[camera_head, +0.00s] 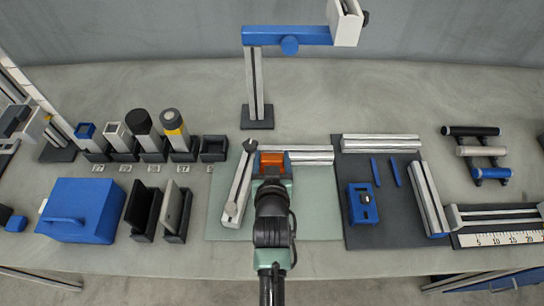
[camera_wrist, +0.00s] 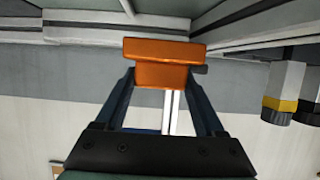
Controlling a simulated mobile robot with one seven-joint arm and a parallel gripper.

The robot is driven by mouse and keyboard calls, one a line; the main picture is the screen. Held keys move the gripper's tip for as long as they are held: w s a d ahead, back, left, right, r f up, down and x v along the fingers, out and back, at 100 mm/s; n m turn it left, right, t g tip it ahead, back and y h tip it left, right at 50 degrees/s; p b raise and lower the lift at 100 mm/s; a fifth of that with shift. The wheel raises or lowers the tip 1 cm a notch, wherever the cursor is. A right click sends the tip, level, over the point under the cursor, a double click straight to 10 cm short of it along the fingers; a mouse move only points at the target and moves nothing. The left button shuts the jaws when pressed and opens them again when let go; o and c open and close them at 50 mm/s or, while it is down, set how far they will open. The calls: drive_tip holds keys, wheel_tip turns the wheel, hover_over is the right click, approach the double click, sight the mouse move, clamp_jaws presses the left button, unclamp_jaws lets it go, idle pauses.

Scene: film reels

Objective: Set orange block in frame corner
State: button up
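The orange block (camera_head: 272,158) is at the far end of my gripper (camera_head: 272,175), near the inner corner of the metal frame. The corner is made by a slanted left rail (camera_head: 238,190) and a back rail (camera_head: 310,157) on a pale green mat (camera_head: 318,215). In the wrist view, the lower part of the orange block (camera_wrist: 165,62) sits between the two fingertips of my gripper (camera_wrist: 164,80), which close on its sides. Rails (camera_wrist: 90,28) show beyond the block. I cannot tell whether the block touches the rails or the mat.
A dark mat (camera_head: 385,235) to the right holds a blue device (camera_head: 363,203) and further rails. A blue-armed stand (camera_head: 256,90) rises behind the frame. A blue box (camera_head: 80,210) and dark upright holders (camera_head: 178,210) stand left. The green mat right of my gripper is clear.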

drive_tip(key=o, duration=0.4)
drive_tip(key=shift+r, duration=0.1)
drive_tip(key=shift+r+p, duration=0.3)
drive_tip(key=shift+p, duration=0.05)
drive_tip(key=v, duration=1.2)
drive_tip(key=w+r+t, duration=0.4)
drive_tip(key=r, duration=1.3)
drive_tip(key=w+r+t, duration=0.3)
drive_tip(key=r+t, duration=0.1)
drive_tip(key=r, duration=1.4)
drive_tip(key=s+r+t, duration=0.3)
drive_tip(key=s+r, duration=0.2)
drive_tip(key=r, duration=0.6)
drive_tip(key=s+r+t, duration=0.2)
drive_tip(key=s+r, duration=0.3)
drive_tip(key=r, duration=0.6)
drive_tip(key=shift+s+r+t, duration=0.25)
drive_tip(key=shift+s+t, duration=0.15)
